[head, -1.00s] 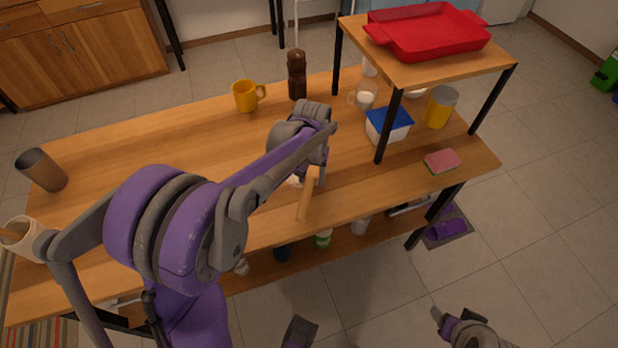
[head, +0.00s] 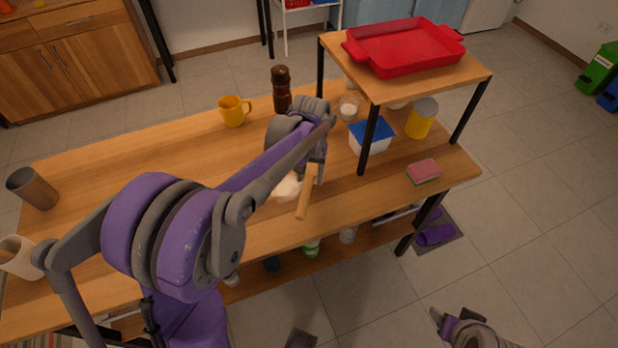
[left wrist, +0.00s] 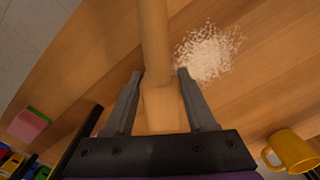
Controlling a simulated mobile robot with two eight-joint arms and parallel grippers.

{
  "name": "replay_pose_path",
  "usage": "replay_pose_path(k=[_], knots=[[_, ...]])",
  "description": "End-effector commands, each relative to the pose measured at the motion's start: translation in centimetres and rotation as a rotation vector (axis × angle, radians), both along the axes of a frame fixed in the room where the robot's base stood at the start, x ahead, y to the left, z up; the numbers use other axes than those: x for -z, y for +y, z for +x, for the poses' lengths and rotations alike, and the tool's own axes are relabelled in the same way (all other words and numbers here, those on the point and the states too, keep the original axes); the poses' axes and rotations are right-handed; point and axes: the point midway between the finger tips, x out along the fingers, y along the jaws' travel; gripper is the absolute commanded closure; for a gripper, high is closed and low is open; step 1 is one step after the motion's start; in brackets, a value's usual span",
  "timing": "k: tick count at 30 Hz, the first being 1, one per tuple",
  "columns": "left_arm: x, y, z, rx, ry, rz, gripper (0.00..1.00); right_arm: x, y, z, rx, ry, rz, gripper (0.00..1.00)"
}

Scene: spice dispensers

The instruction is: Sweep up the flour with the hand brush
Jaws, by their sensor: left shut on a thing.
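The hand brush (head: 305,198) shows in the head view as a wooden handle below my left gripper (head: 314,165). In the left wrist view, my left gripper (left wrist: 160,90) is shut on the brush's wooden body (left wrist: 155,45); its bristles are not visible. The flour (head: 287,186) is a pale patch on the wooden table (head: 170,170), just left of the brush in the head view. In the left wrist view the flour (left wrist: 209,52) lies to the right of the brush as a speckled white pile. My right gripper (head: 452,318) is low at the right over the floor, away from the table.
A yellow mug (head: 233,112) and a brown grinder (head: 281,90) stand at the back. A blue-lidded container (head: 371,137), a yellow jar (head: 421,119) and a sponge (head: 423,172) are at the right, near the raised shelf with a red tray (head: 405,48). The table's left middle is clear.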

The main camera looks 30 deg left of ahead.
Motion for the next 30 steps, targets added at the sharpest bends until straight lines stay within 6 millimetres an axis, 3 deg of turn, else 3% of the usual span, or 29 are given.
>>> replay_pose_path(k=[9,30], knots=[[-2.7,0.0,0.4,0.002,-0.001,0.0,1.0,-1.9,0.0,0.4,0.0,-0.008,0.0,0.35],[-2.7,0.0,0.4,0.002,0.0,0.0,1.0,-1.9,0.0,0.4,0.0,-0.008,0.0,0.35]])
